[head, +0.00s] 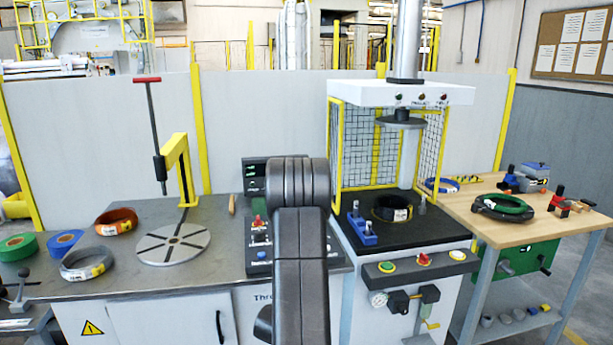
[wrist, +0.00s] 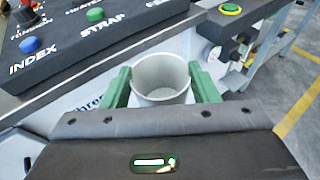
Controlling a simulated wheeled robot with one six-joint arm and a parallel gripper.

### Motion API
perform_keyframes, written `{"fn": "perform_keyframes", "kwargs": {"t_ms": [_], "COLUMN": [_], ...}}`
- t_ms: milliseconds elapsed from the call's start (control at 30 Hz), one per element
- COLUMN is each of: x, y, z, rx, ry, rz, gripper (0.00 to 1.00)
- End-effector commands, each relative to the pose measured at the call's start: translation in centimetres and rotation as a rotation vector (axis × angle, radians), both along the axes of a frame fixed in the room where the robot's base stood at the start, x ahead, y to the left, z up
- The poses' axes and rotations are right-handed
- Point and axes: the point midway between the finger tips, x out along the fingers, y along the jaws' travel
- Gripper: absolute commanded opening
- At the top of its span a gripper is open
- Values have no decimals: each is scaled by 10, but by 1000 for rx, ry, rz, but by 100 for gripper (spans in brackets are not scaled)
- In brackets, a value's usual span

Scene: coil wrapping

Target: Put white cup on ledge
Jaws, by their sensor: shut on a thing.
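The white cup (wrist: 160,97) shows in the wrist view, upright with its open mouth toward the camera, and it looks empty. My gripper (wrist: 163,82) has its green fingers on both sides of the cup and is shut on it. The cup is held in front of the bench, below the edge of the control box. In the head view my own arm stands in the middle and hides the gripper and the cup. I cannot tell for sure which surface is the ledge.
A control box (wrist: 95,35) with labelled buttons lies close at the upper left of the wrist view. In the head view, the grey bench (head: 120,272) holds coils and a turntable (head: 173,245). The press (head: 400,95) and a wooden table (head: 470,215) stand right.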

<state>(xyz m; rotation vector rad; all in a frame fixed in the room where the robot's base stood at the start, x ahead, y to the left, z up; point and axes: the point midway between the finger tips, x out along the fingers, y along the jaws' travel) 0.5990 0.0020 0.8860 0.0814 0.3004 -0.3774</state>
Motion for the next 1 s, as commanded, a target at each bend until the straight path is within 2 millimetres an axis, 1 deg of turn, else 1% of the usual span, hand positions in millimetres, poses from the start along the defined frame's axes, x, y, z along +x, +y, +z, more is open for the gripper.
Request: {"fn": "perform_keyframes", "kwargs": {"t_ms": [33,100,200,300,433,1000], "x": [2,3,4,4,4,4], "y": [-1,-2,-2,-2,-2,-2], "z": [14,26,41,49,52,52], "rx": [-2,-7,-14,-21,-25,-24], "ry": [-6,-6,-6,-3,0,0], "rz": [14,36,61,76,85,85], "gripper": [29,29,29,29,29,29]}}
